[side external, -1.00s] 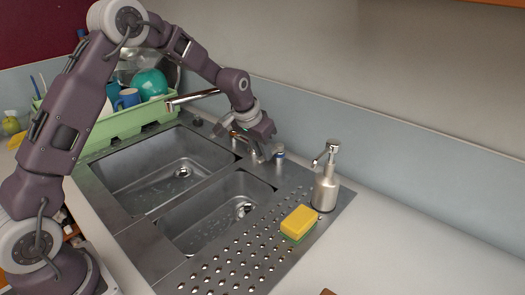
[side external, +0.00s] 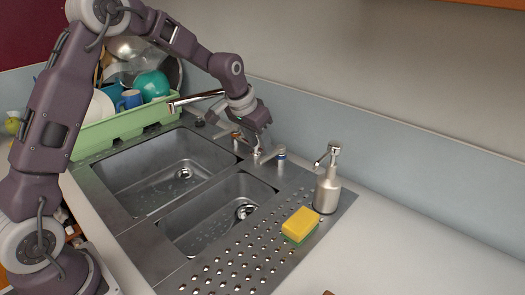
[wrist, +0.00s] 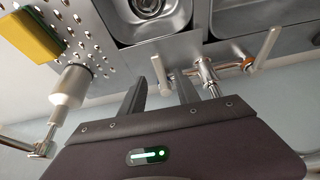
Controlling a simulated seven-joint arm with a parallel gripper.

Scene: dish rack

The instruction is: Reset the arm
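My gripper (side external: 259,130) hangs over the back edge of the sink, close above the faucet and its handles. In the wrist view its two dark fingers stand apart with nothing held between them, so my gripper (wrist: 161,88) is open and empty. The faucet handles show just beyond the fingers, one pale left handle (wrist: 160,76) and one right handle (wrist: 264,48). Whether a finger touches a handle I cannot tell. The faucet spout (side external: 197,97) reaches out to the left in the side view.
A double-basin steel sink (side external: 150,221) fills the middle. A soap dispenser (side external: 326,189) and a yellow-green sponge (side external: 300,225) stand on the perforated drainboard at right. A green dish rack (side external: 118,132) holding dishes is at back left. The counter (side external: 400,240) at right is mostly clear.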

